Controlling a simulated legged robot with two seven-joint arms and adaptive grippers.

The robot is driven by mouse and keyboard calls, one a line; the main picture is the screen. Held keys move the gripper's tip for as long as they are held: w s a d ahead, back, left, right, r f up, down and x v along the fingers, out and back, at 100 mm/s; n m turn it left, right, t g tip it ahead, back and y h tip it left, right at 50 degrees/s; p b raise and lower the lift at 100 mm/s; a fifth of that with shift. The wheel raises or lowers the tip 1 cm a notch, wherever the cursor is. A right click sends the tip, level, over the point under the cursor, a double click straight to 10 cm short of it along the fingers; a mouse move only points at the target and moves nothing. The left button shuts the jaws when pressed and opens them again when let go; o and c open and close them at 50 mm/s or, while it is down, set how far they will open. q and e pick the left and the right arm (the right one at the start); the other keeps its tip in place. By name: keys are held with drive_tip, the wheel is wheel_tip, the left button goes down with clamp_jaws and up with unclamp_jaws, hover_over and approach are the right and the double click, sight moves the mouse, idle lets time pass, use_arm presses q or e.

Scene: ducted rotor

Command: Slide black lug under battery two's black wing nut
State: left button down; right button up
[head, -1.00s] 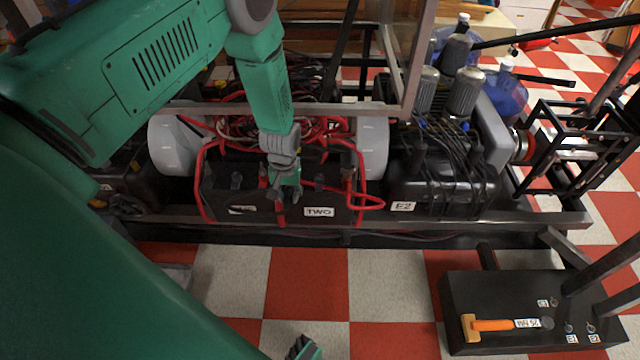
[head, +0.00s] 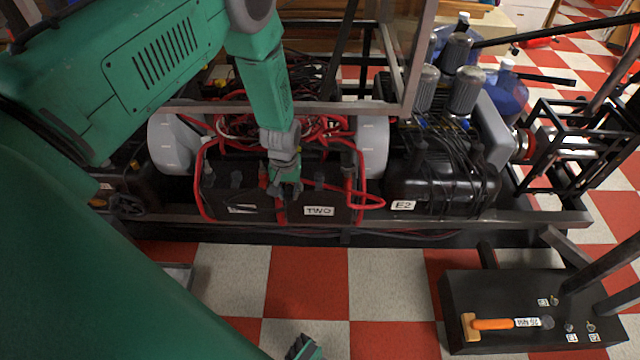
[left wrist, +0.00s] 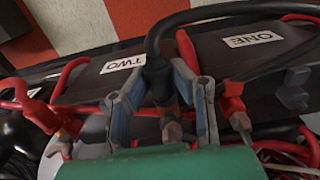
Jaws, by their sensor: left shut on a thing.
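My left gripper (head: 285,188) is over the front of the battery box, beside battery two (head: 342,213), labelled TWO. In the left wrist view, its grey-blue fingers (left wrist: 160,95) are shut on the end of a thick black cable (left wrist: 160,40), which arches from the top. The black lug itself is mostly hidden between the fingers. A dark post (head: 319,182) stands on battery two, right of the gripper; I cannot tell whether it is the black wing nut. Battery two's label (left wrist: 122,64) is left of the fingers. I cannot tell whether the lug touches a terminal.
Red cables (head: 370,204) loop around the battery box. In the left wrist view, red-booted terminals (left wrist: 232,105) lie close to the fingers, and a grey wing nut (left wrist: 292,88) stands by the ONE label (left wrist: 253,40).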

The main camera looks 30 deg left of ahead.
sight(289, 185)
use_arm(q)
drive_tip(key=shift+w+a+b, duration=0.5)
drive_tip(key=shift+w+a, duration=0.05)
drive_tip(key=shift+w, duration=0.35)
drive_tip(key=c, duration=1.3)
unclamp_jaws()
drive_tip(key=shift+r, duration=0.1)
wheel_tip(289, 185, up, 12)
drive_tip(key=shift+f, duration=0.15)
